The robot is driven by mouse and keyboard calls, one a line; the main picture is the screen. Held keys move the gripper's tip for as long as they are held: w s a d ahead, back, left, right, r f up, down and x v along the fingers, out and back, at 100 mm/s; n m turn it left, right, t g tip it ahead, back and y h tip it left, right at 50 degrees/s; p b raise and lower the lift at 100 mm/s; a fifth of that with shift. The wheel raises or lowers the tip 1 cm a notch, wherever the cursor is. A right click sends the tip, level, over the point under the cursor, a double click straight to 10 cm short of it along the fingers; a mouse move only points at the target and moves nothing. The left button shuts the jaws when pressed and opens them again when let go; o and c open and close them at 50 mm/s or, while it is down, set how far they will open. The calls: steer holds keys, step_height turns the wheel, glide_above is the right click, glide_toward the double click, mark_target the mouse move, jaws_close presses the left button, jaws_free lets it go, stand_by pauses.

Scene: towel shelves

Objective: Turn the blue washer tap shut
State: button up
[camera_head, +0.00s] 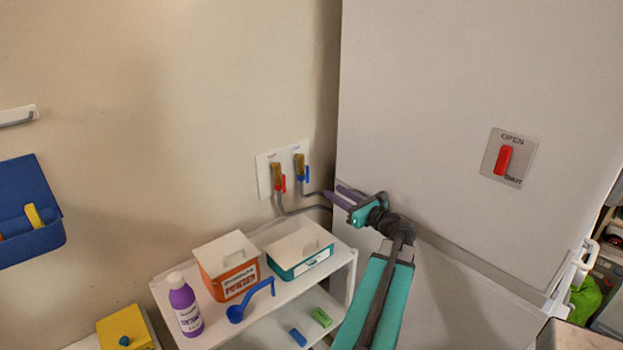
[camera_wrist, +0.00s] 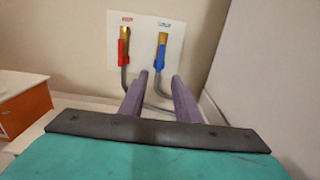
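The blue washer tap (camera_head: 302,170) is on a white wall plate (camera_head: 263,176), right of a red tap (camera_head: 279,182). Both have brass bodies and grey hoses. In the wrist view the blue tap (camera_wrist: 160,62) is ahead, slightly above the gap between my fingers, and its blue handle hangs downward in line with the pipe. The red tap (camera_wrist: 124,50) is to its left. My gripper (camera_head: 341,199) is open and empty, to the right of and below the blue tap, apart from it. In the wrist view both purple fingers (camera_wrist: 158,80) are spread and point toward the plate.
A tall pale cabinet side (camera_head: 430,100) with a red OPEN/SHUT switch (camera_head: 503,160) stands close right of the taps. Below, a white shelf (camera_head: 265,325) holds an orange powder box (camera_head: 228,266), a teal box (camera_head: 300,250), a purple bottle (camera_head: 185,305) and a blue scoop (camera_head: 238,311).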

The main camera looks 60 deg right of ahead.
mark_target(308, 176)
steer(key=shift+p+x, duration=2.3)
steer(key=shift+x, duration=4.5)
steer(key=shift+c, duration=0.2)
steer(key=shift+d, duration=0.1)
jaws_close()
